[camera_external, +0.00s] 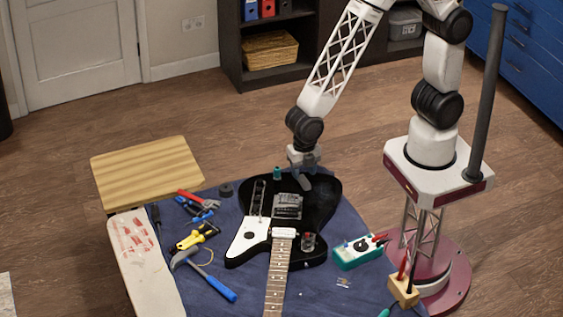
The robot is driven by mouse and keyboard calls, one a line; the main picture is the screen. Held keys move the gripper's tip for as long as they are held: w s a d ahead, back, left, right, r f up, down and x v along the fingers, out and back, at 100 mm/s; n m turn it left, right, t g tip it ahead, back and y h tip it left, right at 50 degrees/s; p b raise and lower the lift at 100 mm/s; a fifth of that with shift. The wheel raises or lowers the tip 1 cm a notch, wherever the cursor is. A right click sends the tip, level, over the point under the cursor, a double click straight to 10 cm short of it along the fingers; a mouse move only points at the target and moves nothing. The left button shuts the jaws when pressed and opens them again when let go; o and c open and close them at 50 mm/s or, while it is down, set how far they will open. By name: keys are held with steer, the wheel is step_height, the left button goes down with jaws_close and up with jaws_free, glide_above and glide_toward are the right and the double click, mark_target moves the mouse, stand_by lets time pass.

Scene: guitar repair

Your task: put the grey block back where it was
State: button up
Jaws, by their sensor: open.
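My gripper (304,180) is over the upper body of the black guitar (318,205), pointing down, with its fingertips close to the guitar's surface. Its jaws are small in this view, and nothing is clearly seen between them. I cannot pick out a grey block with certainty. A silver-grey rectangular piece (288,206) sits on the guitar body just below the gripper. A small dark grey piece (226,189) lies on the blue mat left of the guitar. The arm may hide something behind the gripper.
A small teal bottle (277,173) stands close left of the gripper.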

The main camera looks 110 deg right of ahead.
mark_target(304, 177)
step_height(304, 177, up, 10)
steer(key=shift+f, duration=0.25)
stand_by(0.7)
steer(key=s+d+r+m+t, duration=0.1)
steer(key=s+d+r+m, duration=0.3)
steer(key=s+r+m, duration=0.5)
steer(key=s+d+r+m+t, duration=0.1)
steer(key=s+d+r+m, duration=0.3)
steer(key=s+r+m, duration=0.5)
steer(key=s+r, duration=0.1)
steer(key=s, duration=0.7)
steer(key=shift+s+r+t, duration=0.15)
steer(key=shift+s+t, duration=0.15)
steer(key=shift+d, duration=0.1)
stand_by(1.1)
